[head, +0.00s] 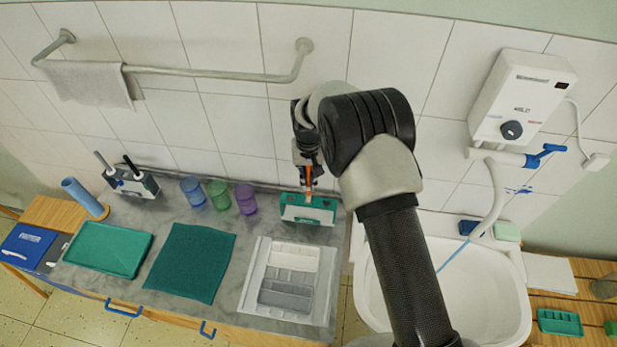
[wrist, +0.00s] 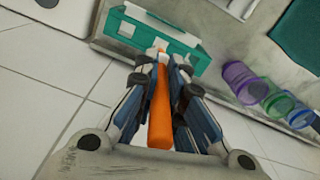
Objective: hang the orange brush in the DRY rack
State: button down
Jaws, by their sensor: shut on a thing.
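My gripper (head: 307,168) is shut on the orange brush (head: 309,180), just above a green and white rack (head: 308,211) at the back right of the counter. In the wrist view the brush handle (wrist: 159,110) lies between the fingers of my gripper (wrist: 160,72). Its far end reaches the front area of the green rack (wrist: 125,32). I cannot tell whether the brush touches the rack or sits in a slot. I cannot read a DRY label on either rack.
Blue (head: 193,193), green (head: 219,195) and purple (head: 246,199) cups stand left of the green rack. A grey-white tray (head: 243,290) lies in front of it. A sink (head: 480,310) is to the right. A towel rail (head: 210,73) runs along the wall above.

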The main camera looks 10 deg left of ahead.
aim_at(308, 195)
jog(key=shift+f+b, duration=1.2)
jog(key=shift+f, duration=0.7)
jog(key=shift+f+b, duration=1.6)
jog(key=shift+f, duration=0.3)
jog(key=c, duration=1.6)
grip_release()
jog(key=shift+o, duration=0.4)
jog(key=o, duration=0.5)
